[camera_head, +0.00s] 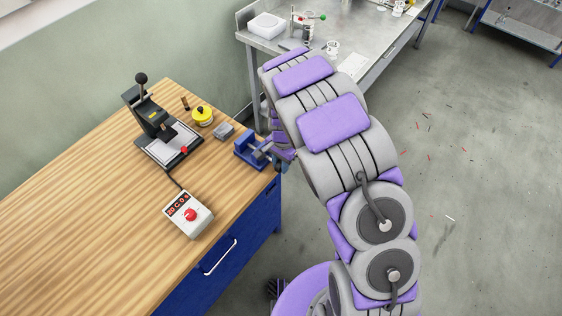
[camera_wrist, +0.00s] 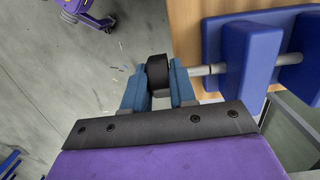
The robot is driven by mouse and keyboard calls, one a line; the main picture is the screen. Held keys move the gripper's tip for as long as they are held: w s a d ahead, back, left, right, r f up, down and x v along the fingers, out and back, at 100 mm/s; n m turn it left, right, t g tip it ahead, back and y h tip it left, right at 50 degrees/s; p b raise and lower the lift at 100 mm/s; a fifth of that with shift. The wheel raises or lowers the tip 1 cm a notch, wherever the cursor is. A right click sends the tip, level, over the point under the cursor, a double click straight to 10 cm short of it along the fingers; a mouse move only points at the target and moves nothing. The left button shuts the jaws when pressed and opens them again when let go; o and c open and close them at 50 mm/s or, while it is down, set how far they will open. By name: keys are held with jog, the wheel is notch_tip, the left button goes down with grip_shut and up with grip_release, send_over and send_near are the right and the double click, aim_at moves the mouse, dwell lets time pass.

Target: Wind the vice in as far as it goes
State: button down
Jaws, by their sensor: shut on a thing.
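The blue vice (camera_head: 247,152) sits at the right edge of the wooden bench, and its blue jaws (camera_wrist: 247,55) show at the upper right of the wrist view. A grey screw rod (camera_wrist: 205,70) runs out of it to a black round knob (camera_wrist: 158,73). A gap with bare rod shows between two blue blocks of the vice. My gripper (camera_wrist: 157,84) is shut on the black knob, one blue finger on each side. In the head view my gripper (camera_head: 279,156) is at the vice's right side, partly hidden by my arm.
On the wooden bench (camera_head: 90,215) stand a black press (camera_head: 150,118), a yellow round item (camera_head: 202,115), a small grey block (camera_head: 223,131) and a white control box with a red button (camera_head: 188,214). A metal table (camera_head: 370,65) stands behind. The floor at right is open.

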jog(key=g+y+p, duration=0.1)
jog(key=g, duration=0.1)
jog(key=g+y+p, duration=0.2)
jog(key=shift+w+d, duration=0.15)
jog(key=shift+w, duration=0.15)
jog(key=g+y, duration=0.2)
jog(key=shift+w+d+f+g+p, duration=0.1)
jog(key=shift+f+g+p, duration=0.2)
jog(key=shift+p, duration=0.1)
jog(key=shift+d+g+y, duration=0.1)
jog(key=shift+g+y, duration=0.6)
jog(key=shift+g, duration=0.3)
jog(key=shift+w, duration=0.1)
jog(key=c, duration=1)
grip_release()
jog(key=shift+r, duration=0.1)
